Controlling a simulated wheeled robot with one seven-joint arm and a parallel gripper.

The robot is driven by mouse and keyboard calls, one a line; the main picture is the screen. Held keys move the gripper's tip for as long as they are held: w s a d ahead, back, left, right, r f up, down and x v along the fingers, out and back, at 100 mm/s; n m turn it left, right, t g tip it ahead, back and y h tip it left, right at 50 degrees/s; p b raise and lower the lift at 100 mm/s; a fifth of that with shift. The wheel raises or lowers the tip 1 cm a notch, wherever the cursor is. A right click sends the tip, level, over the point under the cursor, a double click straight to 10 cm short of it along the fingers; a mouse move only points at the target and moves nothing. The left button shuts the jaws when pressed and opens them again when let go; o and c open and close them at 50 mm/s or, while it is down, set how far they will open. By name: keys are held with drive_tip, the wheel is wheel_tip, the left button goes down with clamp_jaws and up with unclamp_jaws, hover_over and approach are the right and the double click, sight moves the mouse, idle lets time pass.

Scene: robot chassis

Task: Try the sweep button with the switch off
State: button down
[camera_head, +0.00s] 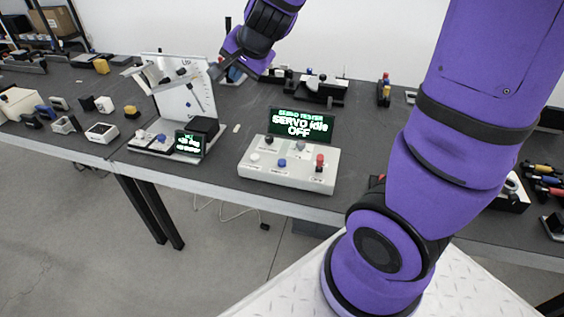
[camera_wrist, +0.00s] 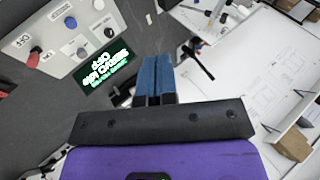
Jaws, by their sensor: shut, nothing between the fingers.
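The servo tester (camera_head: 252,172) is a pale grey box near the table's front edge. Its dark screen (camera_head: 300,124) shows green text reading "SERVO idle" and "OFF". A blue button (camera_head: 282,162) and a red-topped switch (camera_head: 320,162) stand on its face. In the wrist view the box (camera_wrist: 55,35) is at the upper left, with the blue button (camera_wrist: 71,22), red switch (camera_wrist: 36,52) and screen (camera_wrist: 105,70). Labels by the switch read OFF and ON. My gripper (camera_wrist: 153,62), with blue fingers, is shut and empty, apart from the tester, behind and left of it in the head view.
A stand with a white upright panel (camera_head: 176,99) and small screen (camera_head: 189,143) is left of the tester. A grey knob (camera_head: 300,146) and a white knob (camera_head: 255,157) share the tester's face. Small parts lie along the table's left and back. Bare table surrounds the tester.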

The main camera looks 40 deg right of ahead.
drive_tip(key=w+d+f+m+h, duration=0.3)
drive_tip(key=w+d+f+m, duration=0.15)
drive_tip(key=f, duration=0.45)
drive_tip(key=m+g+h, duration=0.5)
drive_tip(key=m+h, duration=0.2)
drive_tip(key=m, duration=0.2)
hover_over(283, 162)
wheel_tip(283, 162, down, 15)
drive_tip(key=shift+s+f, duration=0.15)
drive_tip(key=shift+a+f+n, duration=0.1)
drive_tip(key=shift+f+n, duration=0.05)
drive_tip(key=shift+n, duration=0.1)
drive_tip(key=shift+f, duration=4.25)
drive_tip(key=shift+f, duration=0.4)
